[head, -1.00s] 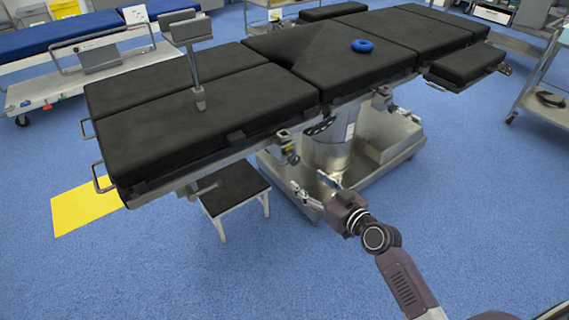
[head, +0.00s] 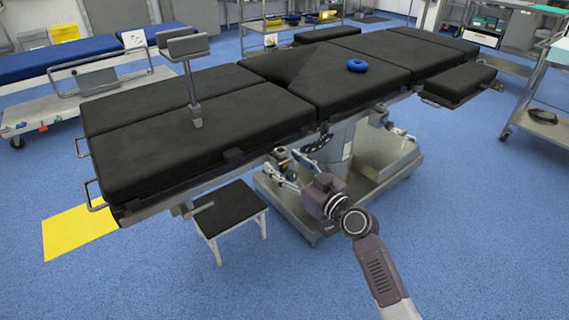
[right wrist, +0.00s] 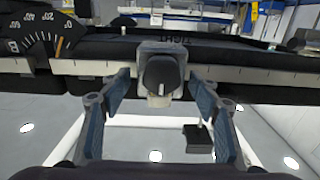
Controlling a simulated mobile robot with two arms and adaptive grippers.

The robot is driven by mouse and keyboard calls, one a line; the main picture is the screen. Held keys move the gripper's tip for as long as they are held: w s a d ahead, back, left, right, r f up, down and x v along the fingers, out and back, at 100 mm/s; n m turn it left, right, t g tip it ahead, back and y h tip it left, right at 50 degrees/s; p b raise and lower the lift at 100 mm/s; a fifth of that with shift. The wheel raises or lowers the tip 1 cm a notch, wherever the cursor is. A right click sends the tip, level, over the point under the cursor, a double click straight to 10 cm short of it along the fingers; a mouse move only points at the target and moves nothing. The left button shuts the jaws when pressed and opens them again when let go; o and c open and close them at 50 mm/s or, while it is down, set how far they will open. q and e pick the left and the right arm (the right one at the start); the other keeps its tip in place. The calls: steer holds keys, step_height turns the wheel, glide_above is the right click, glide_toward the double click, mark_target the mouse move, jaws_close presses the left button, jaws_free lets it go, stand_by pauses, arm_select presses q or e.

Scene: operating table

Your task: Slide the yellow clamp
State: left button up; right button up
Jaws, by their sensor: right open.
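A clamp (head: 281,157) sits on the side rail of the black operating table (head: 215,140). In the right wrist view the clamp (right wrist: 161,72) has a grey body and a black knob facing me; I see no clear yellow on it. My right gripper (head: 296,171) is open at the near side of the table. In the right wrist view its fingers (right wrist: 160,100) stand one on each side of the clamp, with visible gaps to it. Whether the fingertips reach past the knob is hard to tell. My left gripper is not in view.
The rail (right wrist: 265,83) runs across the wrist view with a graduated dial (right wrist: 45,40) at upper left. Another clamp (head: 379,115) is farther right on the table side. A black-topped step stool (head: 230,210) stands below. A blue ring (head: 357,65) lies on the table.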

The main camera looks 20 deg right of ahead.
steer(key=shift+w+a, duration=0.1)
steer(key=shift+w, duration=0.15)
jaws_close()
stand_by(0.3)
